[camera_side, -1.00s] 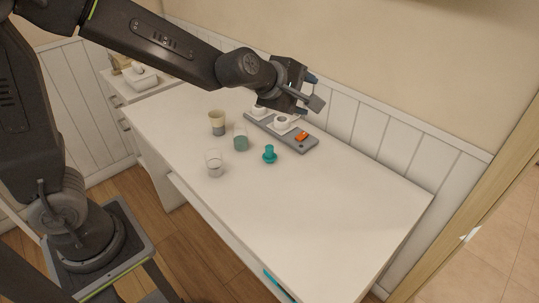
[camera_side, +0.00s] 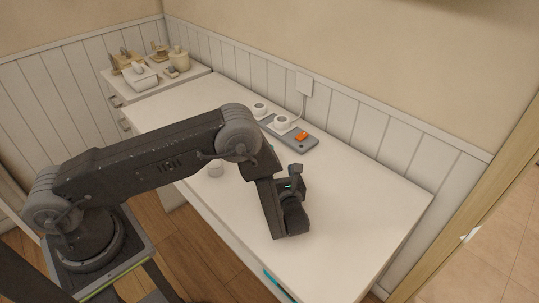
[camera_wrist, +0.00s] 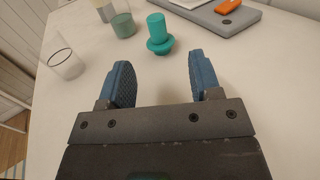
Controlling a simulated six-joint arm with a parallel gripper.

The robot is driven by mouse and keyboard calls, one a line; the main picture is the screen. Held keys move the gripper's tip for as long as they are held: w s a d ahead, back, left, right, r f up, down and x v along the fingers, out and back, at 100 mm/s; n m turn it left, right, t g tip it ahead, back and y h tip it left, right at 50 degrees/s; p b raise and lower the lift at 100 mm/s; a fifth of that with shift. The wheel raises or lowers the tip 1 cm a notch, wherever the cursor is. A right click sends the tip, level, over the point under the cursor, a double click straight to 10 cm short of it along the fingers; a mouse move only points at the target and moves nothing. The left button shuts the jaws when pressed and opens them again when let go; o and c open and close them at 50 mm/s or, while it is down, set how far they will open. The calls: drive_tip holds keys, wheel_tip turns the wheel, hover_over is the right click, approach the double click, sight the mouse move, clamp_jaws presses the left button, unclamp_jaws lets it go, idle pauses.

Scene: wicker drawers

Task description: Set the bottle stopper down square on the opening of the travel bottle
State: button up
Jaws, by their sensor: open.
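The teal bottle stopper (camera_wrist: 158,36) stands on the white table in the wrist view, its wide round flange low and a narrower cylinder above. My gripper (camera_wrist: 160,72) is open and empty, its two blue fingers apart, with the stopper beyond the gap between them. I cannot tell which of these is the travel bottle. In the side view my arm hides the stopper and most vessels; the clear vessel (camera_side: 215,169) partly shows.
A side cabinet at the far left carries a tissue box (camera_side: 141,79) and other items. The table's right part (camera_side: 366,205) is clear.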

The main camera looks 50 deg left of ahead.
drive_tip(key=x, duration=0.8)
drive_tip(key=shift+a, duration=0.2)
drive_tip(key=shift+x, duration=2.7)
drive_tip(key=shift+s+a+r, duration=0.1)
drive_tip(key=shift+s+r, duration=0.05)
drive_tip(key=shift+s, duration=0.05)
drive_tip(key=shift+c, duration=0.3)
drive_tip(key=c, duration=0.9)
drive_tip(key=shift+c, duration=0.2)
drive_tip(key=shift+r, duration=0.1)
